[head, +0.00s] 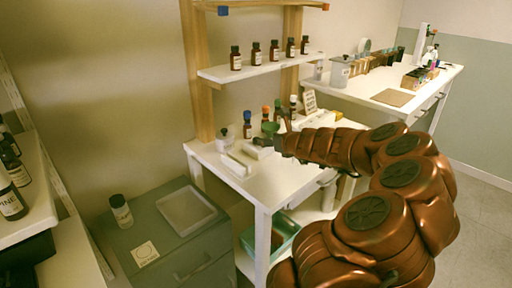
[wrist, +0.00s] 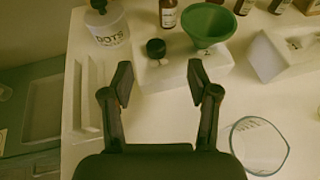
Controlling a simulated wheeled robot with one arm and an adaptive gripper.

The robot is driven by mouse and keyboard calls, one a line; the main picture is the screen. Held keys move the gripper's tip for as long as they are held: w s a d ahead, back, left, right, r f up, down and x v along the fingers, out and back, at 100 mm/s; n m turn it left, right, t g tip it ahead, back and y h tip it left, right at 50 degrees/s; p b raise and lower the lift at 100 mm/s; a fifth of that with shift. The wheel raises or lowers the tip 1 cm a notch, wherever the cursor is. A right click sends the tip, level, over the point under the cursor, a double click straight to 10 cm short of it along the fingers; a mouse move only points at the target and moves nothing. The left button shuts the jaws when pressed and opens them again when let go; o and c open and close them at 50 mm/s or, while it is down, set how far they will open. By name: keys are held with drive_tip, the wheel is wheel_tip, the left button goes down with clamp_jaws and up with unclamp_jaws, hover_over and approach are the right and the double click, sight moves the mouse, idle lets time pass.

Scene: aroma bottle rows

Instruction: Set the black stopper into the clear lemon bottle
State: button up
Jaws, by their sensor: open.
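A round black stopper (wrist: 155,48) sits on a white block (wrist: 180,68) on the white table, beside a green funnel (wrist: 210,24). My gripper (wrist: 160,80) is open and empty, its fingers apart just on the near side of the stopper in the wrist view. In the head view my gripper (head: 281,142) is over the table, partly hiding what is around it. I cannot read a lemon label on any bottle. A pale bottle with a dark cap (head: 121,211) stands on the green cabinet, but its label is too small to read.
A white pot (wrist: 108,28) stands left of the block and a brown bottle (wrist: 168,13) behind it. A glass beaker (wrist: 258,146) is at the near right, with another white block (wrist: 283,55) beyond. A shelf (head: 260,68) above the table holds several brown bottles.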

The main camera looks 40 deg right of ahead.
drive_tip(key=shift+x, duration=0.95)
drive_tip(key=shift+a+f+b+x, duration=0.1)
drive_tip(key=shift+a+b+x, duration=0.1)
drive_tip(key=shift+x, duration=0.85)
drive_tip(key=shift+a+f+b+x, duration=0.1)
drive_tip(key=shift+b+x, duration=0.1)
drive_tip(key=shift+x, duration=1.6)
drive_tip(key=shift+r, duration=0.1)
drive_tip(key=c, duration=1.1)
drive_tip(key=shift+r, duration=0.1)
drive_tip(key=shift+c, duration=0.2)
